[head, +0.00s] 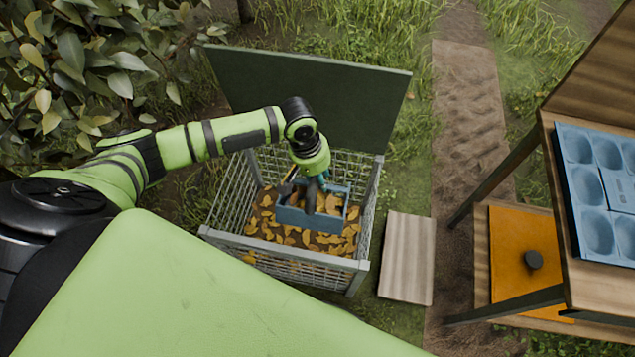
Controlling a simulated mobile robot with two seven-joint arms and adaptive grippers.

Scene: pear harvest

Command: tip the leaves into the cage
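The wire cage (361,225) stands on the ground in the middle with its dark green lid (330,100) raised at the back. Yellow-brown leaves (265,225) cover its floor, and a few lie around a blue-grey box (305,220). The box is inside the outline of the cage's open top, and some leaves show within its walls. I cannot tell whether it touches the floor. My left gripper (314,190) reaches down into the cage and seems shut on the box, though the fingertips are partly hidden. My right gripper is not in view.
A wooden table at the right holds a blue tray (591,222) with round hollows. Below it is an orange panel with a dark knob (533,260). A pale board (407,258) lies right of the cage. A leafy bush (75,65) fills the upper left.

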